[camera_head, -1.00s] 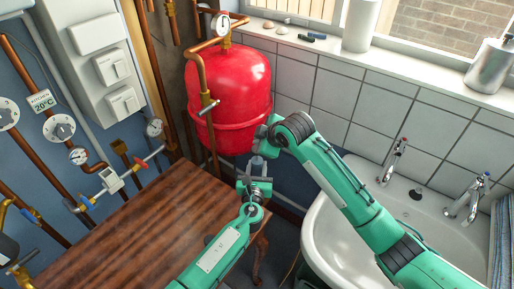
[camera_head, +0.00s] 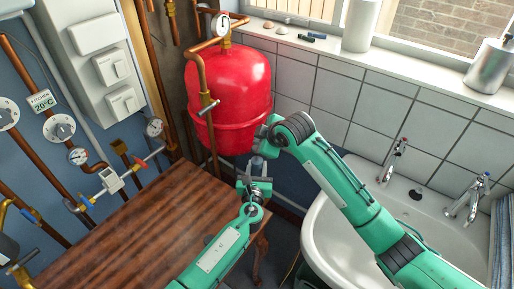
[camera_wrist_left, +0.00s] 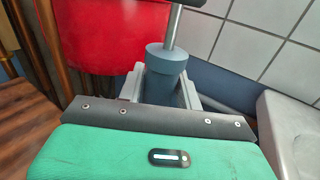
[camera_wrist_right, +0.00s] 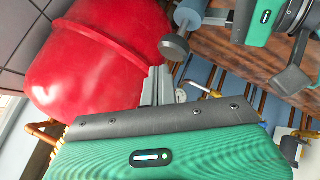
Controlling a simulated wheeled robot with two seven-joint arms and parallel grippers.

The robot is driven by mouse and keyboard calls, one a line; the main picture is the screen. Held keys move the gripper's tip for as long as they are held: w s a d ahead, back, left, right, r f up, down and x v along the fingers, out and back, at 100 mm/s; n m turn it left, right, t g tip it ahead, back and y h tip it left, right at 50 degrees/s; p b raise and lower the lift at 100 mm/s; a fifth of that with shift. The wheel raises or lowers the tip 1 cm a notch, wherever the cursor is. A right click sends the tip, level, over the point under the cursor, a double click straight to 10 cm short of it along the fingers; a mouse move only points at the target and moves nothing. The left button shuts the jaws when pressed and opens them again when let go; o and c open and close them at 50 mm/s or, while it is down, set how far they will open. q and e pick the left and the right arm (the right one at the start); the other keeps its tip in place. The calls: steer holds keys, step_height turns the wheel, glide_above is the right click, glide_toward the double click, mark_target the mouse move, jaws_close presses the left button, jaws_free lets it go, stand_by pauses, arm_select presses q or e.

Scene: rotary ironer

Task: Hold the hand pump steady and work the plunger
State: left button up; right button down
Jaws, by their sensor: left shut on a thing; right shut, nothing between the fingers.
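The hand pump (camera_wrist_left: 166,75) is a blue-grey cylinder with a shiny plunger rod (camera_wrist_left: 174,27) rising from its top. A dark handle shows at the top edge of the left wrist view. My left gripper (camera_head: 256,184) is shut around the pump body; its grey fingers flank it in the left wrist view (camera_wrist_left: 163,88). My right gripper (camera_head: 262,148) is just above the pump, shut and empty. In the right wrist view its closed fingers (camera_wrist_right: 157,82) lie close to the dark round plunger knob (camera_wrist_right: 175,47); I cannot tell whether they touch it.
A red tank (camera_head: 230,100) stands close behind both grippers. A wooden table (camera_head: 150,235) is at lower left, and a white basin (camera_head: 330,225) with taps is at right. Copper pipes and gauges line the left wall. A narrow floor gap lies between table and basin.

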steer(key=shift+f, duration=0.15)
steer(key=shift+f, duration=0.3)
steer(key=shift+f, duration=1.7)
stand_by(1.4)
steer(key=shift+r, duration=2.1)
steer(key=shift+r, duration=0.15)
steer(key=shift+r, duration=2.4)
